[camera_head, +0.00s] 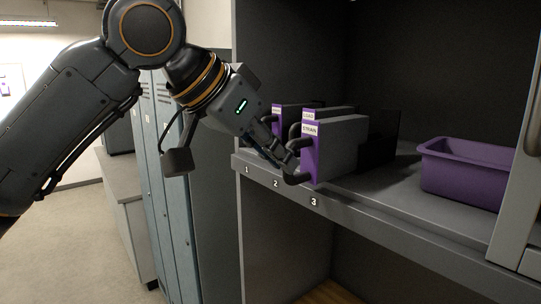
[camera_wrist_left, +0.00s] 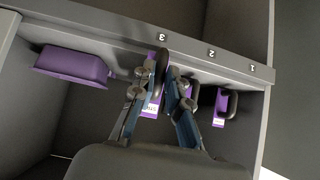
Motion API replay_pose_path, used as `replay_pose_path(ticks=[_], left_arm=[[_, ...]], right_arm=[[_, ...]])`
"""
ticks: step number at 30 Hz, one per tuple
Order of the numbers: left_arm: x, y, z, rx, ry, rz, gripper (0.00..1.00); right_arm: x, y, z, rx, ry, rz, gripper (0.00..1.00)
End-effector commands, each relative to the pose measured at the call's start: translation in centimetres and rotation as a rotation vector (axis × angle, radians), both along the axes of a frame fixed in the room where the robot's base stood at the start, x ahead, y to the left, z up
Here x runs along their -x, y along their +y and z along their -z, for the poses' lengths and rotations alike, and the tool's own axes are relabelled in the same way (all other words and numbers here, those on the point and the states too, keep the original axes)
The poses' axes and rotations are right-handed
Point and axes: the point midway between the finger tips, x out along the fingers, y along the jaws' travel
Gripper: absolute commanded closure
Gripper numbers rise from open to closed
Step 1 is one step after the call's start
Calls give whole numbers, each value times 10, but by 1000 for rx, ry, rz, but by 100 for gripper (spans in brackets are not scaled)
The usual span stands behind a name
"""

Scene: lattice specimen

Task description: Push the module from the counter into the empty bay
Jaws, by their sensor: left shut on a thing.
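The module labelled STRAIN (camera_head: 331,146) has a purple front, a grey body and a black handle. It stands upright on the shelf behind number 3, close to the front edge. My left gripper (camera_head: 282,160) is shut on its handle, which shows between the fingers in the left wrist view (camera_wrist_left: 162,72). A module labelled LOAD (camera_head: 308,115) stands behind it, partly hidden. A third module (camera_head: 277,109) stands farther along, behind number 1; its purple front also shows in the left wrist view (camera_wrist_left: 219,107). I cannot make out an empty bay. My right gripper is out of view.
A purple bin (camera_head: 465,178) sits on the shelf to the right of the modules. The grey shelf edge (camera_head: 370,222) carries the numbers 1, 2 and 3. A cabinet door with a handle (camera_head: 535,120) is at the far right. Blue-grey lockers (camera_head: 168,200) stand at the left.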

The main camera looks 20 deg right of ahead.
Motion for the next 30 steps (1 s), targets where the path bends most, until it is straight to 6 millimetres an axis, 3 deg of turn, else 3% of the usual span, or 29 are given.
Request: replay_pose_path(ticks=[12, 30], left_arm=[[-8, -23, -1, 2, -1, 1, 100], [-11, -34, -1, 3, 0, 1, 100]], right_arm=[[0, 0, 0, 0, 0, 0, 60], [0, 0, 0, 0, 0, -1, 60]])
